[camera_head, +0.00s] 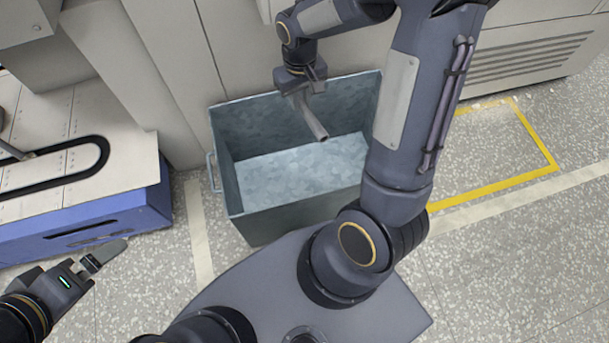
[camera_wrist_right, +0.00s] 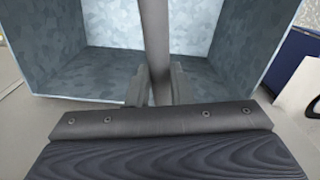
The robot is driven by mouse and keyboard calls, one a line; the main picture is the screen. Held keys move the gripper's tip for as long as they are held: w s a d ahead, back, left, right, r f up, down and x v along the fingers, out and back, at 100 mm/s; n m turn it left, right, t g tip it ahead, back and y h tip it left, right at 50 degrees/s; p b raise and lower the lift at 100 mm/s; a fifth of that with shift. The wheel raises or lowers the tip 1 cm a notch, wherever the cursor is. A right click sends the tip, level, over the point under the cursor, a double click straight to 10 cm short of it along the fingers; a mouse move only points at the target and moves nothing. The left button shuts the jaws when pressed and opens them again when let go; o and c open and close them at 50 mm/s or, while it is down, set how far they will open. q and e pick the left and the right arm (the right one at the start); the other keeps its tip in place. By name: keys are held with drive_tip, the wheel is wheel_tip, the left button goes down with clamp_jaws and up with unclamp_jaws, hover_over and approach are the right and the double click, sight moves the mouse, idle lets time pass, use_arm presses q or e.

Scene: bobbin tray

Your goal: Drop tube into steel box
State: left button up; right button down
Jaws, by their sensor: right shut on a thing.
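The steel box (camera_head: 237,220) is an open, grey-blue galvanized bin on the floor in the middle of the head view; its inside looks empty. The tube (camera_head: 313,121) is thin, grey and tilted, held over the box opening. My right gripper (camera_head: 302,90) is shut on the tube above the far part of the box. In the right wrist view the tube (camera_wrist_right: 155,45) passes between the two fingers, with the box wall (camera_wrist_right: 230,40) behind it. My left gripper (camera_head: 103,262) is at the lower left, apart from the box; its fingers show edge-on, so its opening is unclear.
A blue-sided bench (camera_head: 90,233) with a light top and a black looped track stands at the left. Grey machine cabinets (camera_head: 165,60) stand behind the box. Yellow tape (camera_head: 500,186) marks an empty floor area at the right.

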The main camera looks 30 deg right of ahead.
drive_tip(key=s+d+f+b, duration=0.3)
drive_tip(key=f+b, duration=0.2)
drive_tip(key=f, duration=0.2)
drive_tip(key=shift+s+d+f+m, duration=0.2)
drive_tip(key=shift+f+m, duration=0.1)
drive_tip(key=shift+f, duration=0.05)
drive_tip(key=c, duration=1.2)
unclamp_jaws()
wheel_tip(320, 180, up, 8)
drive_tip(key=p, duration=0.3)
